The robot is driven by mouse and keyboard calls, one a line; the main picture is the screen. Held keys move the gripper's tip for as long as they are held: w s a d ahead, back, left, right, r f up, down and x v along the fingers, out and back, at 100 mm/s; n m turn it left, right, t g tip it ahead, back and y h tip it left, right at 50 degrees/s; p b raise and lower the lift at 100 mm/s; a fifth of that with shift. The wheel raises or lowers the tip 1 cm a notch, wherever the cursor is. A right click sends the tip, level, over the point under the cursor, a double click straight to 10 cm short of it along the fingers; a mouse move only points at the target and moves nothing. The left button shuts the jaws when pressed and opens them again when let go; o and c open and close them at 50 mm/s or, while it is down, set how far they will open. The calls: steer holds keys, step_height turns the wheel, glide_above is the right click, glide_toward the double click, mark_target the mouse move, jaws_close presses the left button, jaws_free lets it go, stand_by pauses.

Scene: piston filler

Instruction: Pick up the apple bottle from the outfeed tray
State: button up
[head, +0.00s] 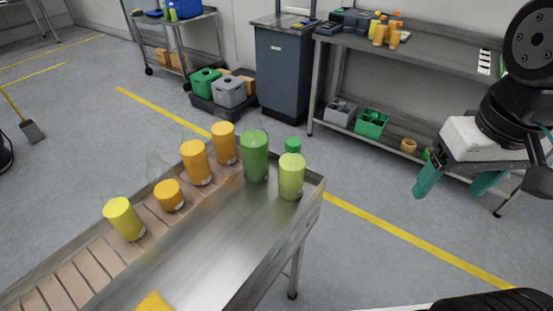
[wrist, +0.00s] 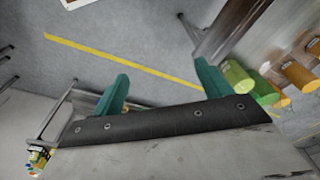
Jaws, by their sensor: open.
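The metal outfeed tray (head: 215,225) runs from the lower left to the middle of the head view. At its far end stand a light green bottle (head: 291,177) and a taller dark green bottle (head: 255,156); a small green one (head: 293,146) shows partly behind. No label is readable, so I cannot tell for sure which is apple. My gripper (head: 457,182) is open and empty, right of the tray and apart from it. In the wrist view the light green bottle (wrist: 238,76) appears just right of the right finger of my gripper (wrist: 160,80).
Orange bottles (head: 196,163) and a yellow-green bottle (head: 124,219) stand along the tray's left side. A yellow object (head: 155,301) lies near its front edge. A shelf bench (head: 435,58) stands behind my arm. Open floor (head: 390,215) lies between tray and bench.

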steer(key=w+a, duration=0.5)
steer(key=w, duration=0.4)
steer(key=g, duration=0.1)
glide_above(293, 156)
steer(key=shift+m, duration=0.4)
steer(key=f, duration=0.3)
steer(key=w+f, duration=0.1)
steer(key=f, duration=0.1)
steer(key=shift+d, duration=0.15)
step_height(293, 156, down, 6)
steer(key=shift+w+f, duration=0.15)
steer(key=shift+f, duration=0.7)
steer(key=c, duration=1.8)
